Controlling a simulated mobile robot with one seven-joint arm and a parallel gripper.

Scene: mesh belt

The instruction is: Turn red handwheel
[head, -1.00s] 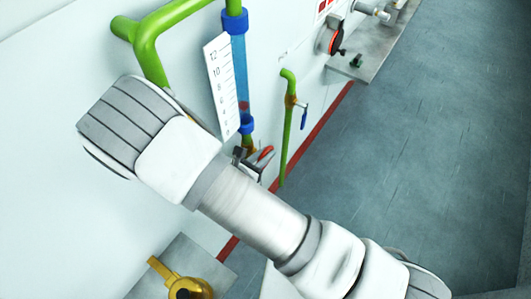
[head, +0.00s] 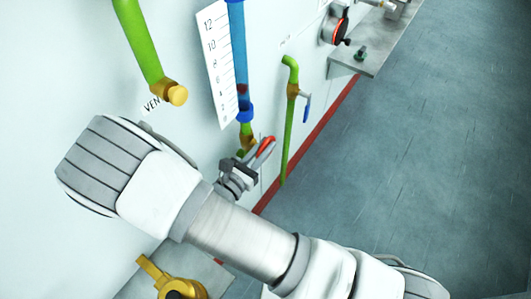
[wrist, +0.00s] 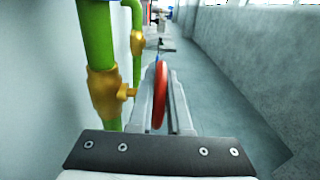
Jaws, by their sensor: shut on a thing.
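The red handwheel (head: 266,142) sits on a brass valve (head: 247,141) at the foot of the blue tube by the wall. My gripper (head: 263,152) is at the wheel, and its fingers hide part of the rim. In the wrist view the wheel (wrist: 160,95) shows edge-on between the two fingers of my gripper (wrist: 162,80), which is shut on it. The brass valve body (wrist: 104,88) stands just left of the fingers, with its short stem toward the wheel.
A scale plate (head: 217,65) stands beside the blue tube (head: 239,55). A green pipe with a blue lever (head: 306,108) is close behind the wheel. A brass-ended green pipe (head: 140,45) is above my arm. The floor (head: 430,130) at right is clear.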

